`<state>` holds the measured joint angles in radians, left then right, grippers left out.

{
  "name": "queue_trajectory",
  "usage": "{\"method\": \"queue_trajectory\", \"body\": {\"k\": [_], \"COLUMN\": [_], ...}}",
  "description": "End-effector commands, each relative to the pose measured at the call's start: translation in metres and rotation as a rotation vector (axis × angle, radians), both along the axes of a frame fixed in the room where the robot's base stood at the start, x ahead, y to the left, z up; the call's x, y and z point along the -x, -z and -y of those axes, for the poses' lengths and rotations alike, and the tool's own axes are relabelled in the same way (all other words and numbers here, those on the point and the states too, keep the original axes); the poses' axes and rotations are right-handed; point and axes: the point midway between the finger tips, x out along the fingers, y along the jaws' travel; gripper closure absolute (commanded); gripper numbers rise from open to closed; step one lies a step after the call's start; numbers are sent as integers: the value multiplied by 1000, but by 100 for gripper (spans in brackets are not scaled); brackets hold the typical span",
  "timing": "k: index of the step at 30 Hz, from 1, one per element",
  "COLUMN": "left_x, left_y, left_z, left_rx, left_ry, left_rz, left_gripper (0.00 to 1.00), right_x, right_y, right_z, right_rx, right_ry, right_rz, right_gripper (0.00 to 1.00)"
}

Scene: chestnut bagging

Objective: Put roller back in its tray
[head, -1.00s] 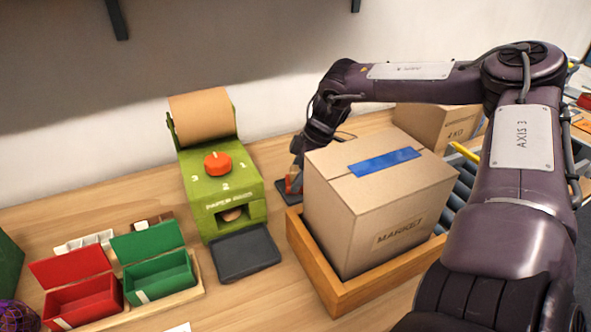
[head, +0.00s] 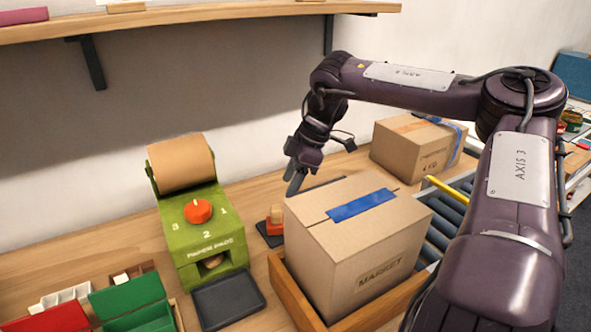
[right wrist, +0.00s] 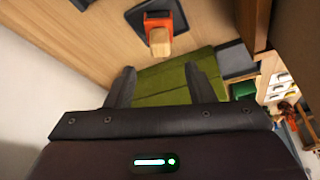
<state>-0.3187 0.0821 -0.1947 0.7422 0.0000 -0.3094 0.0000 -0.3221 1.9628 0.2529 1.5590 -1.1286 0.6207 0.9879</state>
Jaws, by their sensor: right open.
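The roller (head: 275,222), orange-red with a pale wooden handle, stands on a small dark tray (head: 269,238) behind the taped box. Its lower right side is partly hidden by the box. In the right wrist view the roller (right wrist: 158,27) rests on the dark tray (right wrist: 178,14), beyond the fingertips. My right gripper (head: 294,184) is open and empty, above and to the right of the roller, apart from it. The open fingers also show in the right wrist view (right wrist: 162,80). My left gripper is not in view.
A taped cardboard box (head: 352,252) sits in a wooden frame (head: 286,292). A green paper dispenser (head: 205,240) stands left of the roller. Another carton (head: 417,150) is behind right. A shelf (head: 200,18) hangs above. Bench between dispenser and roller is clear.

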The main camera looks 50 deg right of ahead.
Motion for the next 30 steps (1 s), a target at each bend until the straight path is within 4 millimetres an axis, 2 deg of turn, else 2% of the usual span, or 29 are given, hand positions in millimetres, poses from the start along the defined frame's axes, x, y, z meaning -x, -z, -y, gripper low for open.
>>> {"method": "queue_trajectory", "body": {"k": [1,6,24,27,30], "left_x": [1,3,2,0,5], "left_y": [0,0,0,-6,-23], "left_z": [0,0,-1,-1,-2], "left_rx": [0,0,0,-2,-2], "left_ry": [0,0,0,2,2], "left_rz": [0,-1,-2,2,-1], "left_gripper": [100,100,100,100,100], "right_x": [1,5,6,5,5], "right_y": [-8,-20,-21,-27,-47], "right_z": [3,7,7,7,7], "right_rx": [2,2,1,1,1], "right_ry": [2,1,0,0,0], "right_rz": [3,1,-1,1,1], "right_gripper": [51,51,51,51,51]}}
